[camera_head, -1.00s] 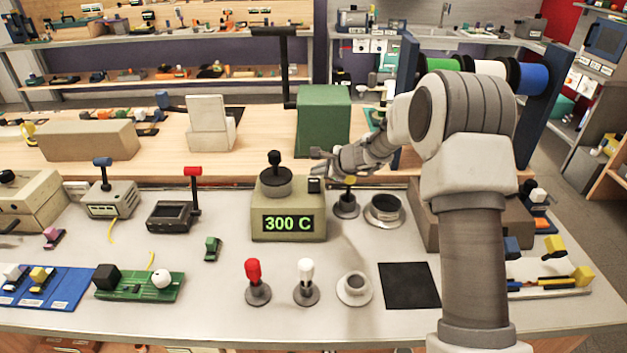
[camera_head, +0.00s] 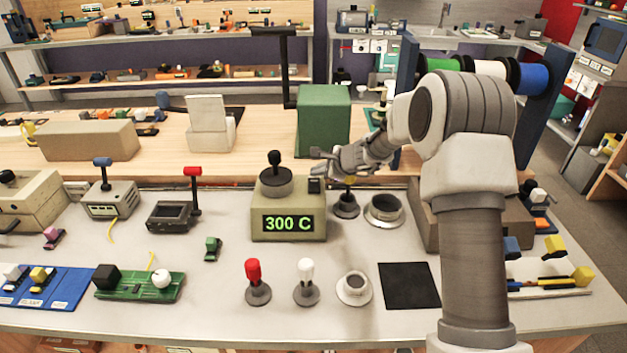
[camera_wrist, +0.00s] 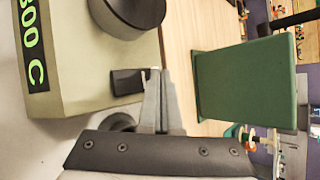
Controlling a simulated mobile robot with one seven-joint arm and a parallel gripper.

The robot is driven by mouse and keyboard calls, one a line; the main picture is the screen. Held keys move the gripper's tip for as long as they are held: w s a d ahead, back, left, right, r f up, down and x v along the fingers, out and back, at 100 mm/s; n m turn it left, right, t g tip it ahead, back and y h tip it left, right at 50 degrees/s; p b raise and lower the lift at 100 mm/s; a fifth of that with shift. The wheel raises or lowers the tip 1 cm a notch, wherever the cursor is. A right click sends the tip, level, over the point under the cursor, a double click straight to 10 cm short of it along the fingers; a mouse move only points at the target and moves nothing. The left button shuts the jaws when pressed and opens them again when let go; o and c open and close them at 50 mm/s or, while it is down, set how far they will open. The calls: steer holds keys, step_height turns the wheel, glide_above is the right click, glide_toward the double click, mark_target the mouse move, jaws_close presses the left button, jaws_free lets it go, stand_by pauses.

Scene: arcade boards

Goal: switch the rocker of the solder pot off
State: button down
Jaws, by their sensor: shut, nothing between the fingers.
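The solder pot (camera_head: 289,205) is a beige box with a dark round pot and black knob on top and a green "300 C" display; it also shows in the wrist view (camera_wrist: 75,85). Its black rocker (camera_head: 315,186) sits at the top right corner, and in the wrist view the rocker (camera_wrist: 127,82) is right by my fingertips. My gripper (camera_head: 318,162) is shut and empty, its tips just above and beside the rocker; in the wrist view the gripper (camera_wrist: 154,75) seems to touch or nearly touch it. I cannot tell which way the rocker is tipped.
A green box (camera_head: 323,121) stands behind the pot. A yellow-topped holder (camera_head: 346,205) and a round cup (camera_head: 384,210) stand right of it, under my arm. Red (camera_head: 257,281) and white (camera_head: 306,281) knobs stand in front. The bench left of the pot has some free room.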

mark_target(317, 184)
steer(key=shift+f, duration=0.15)
steer(key=shift+f+b, duration=0.3)
steer(key=shift+b, duration=0.25)
steer(key=shift+w+f+b, duration=0.1)
steer(key=shift+f+b, duration=0.25)
steer(key=shift+b, duration=0.05)
stand_by(0.3)
steer(key=shift+r, duration=0.15)
steer(key=shift+r+p, duration=0.5)
steer(key=shift+r, duration=0.15)
steer(key=shift+s+r+p, duration=0.2)
steer(key=shift+r+p, duration=0.65)
steer(key=shift+r, duration=0.4)
steer(key=shift+s+r+p, duration=0.2)
steer(key=shift+r+p, duration=0.6)
steer(key=shift+r, duration=0.45)
